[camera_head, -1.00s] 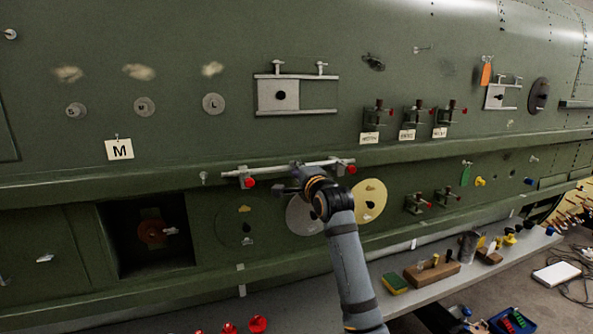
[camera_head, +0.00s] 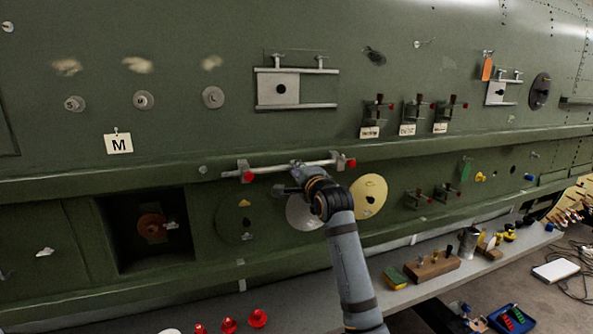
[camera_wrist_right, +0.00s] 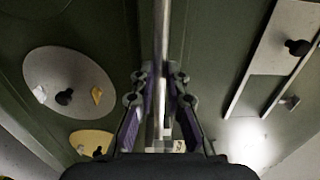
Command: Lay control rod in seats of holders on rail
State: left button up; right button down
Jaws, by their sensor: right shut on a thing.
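The control rod (camera_head: 272,169) is a thin pale metal bar, nearly level along the rail (camera_head: 185,180) on the green fuselage. My right gripper (camera_head: 297,167) is shut on it near its middle. In the right wrist view the rod (camera_wrist_right: 162,35) runs upward from between the fingers (camera_wrist_right: 161,100). A left holder (camera_head: 242,168) and a right holder (camera_head: 340,160), each with a red knob, are close to the rod's two ends. I cannot tell whether the rod touches their seats. My left gripper is not in view.
Two round plates, one grey (camera_head: 303,212) and one yellow (camera_head: 370,196), are below the rail behind my right arm. A framed plate (camera_head: 296,73) is above it. A shelf (camera_head: 340,293) below holds a wooden block (camera_head: 432,268) and several red parts.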

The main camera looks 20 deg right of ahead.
jog(key=c, duration=1.3)
grip_release()
jog(key=s, duration=1.2)
jog(key=shift+d, duration=0.2)
